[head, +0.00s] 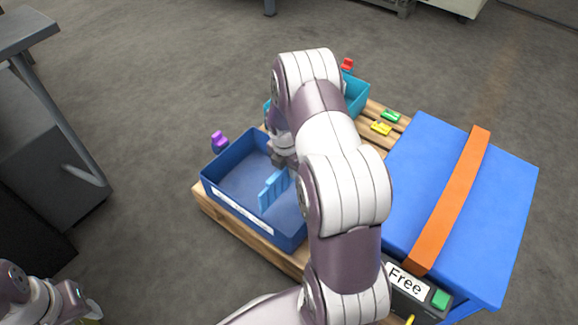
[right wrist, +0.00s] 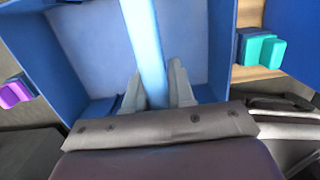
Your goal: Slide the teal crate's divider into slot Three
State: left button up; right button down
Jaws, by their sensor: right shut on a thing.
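The teal crate (head: 357,95) stands at the back of the pallet, mostly hidden behind my right arm; its inside and slots cannot be read. A light blue divider (head: 268,192) stands upright inside the dark blue crate (head: 222,207), in front of the teal one. My right gripper (head: 283,166) is over the blue crate, shut on the divider's top edge. In the right wrist view, its two grey fingers (right wrist: 160,88) press on both sides of the divider (right wrist: 143,35). My left arm's hand (head: 85,308) shows only partly at the lower left; its fingers are unclear.
A purple clip (head: 219,141) is at the blue crate's left side and a red clip (head: 347,64) behind the teal crate. Yellow (head: 381,128) and green (head: 391,116) clips lie on the pallet slats. A large blue box (head: 475,180) with an orange strap fills the right side.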

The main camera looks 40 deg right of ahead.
aim_at(290, 183)
jog(key=shift+f+b, duration=2.2)
jog(key=shift+f, duration=3.6)
grip_release()
jog(key=shift+r, duration=0.1)
notch_tip(290, 183, up, 7)
jog(key=p, duration=0.8)
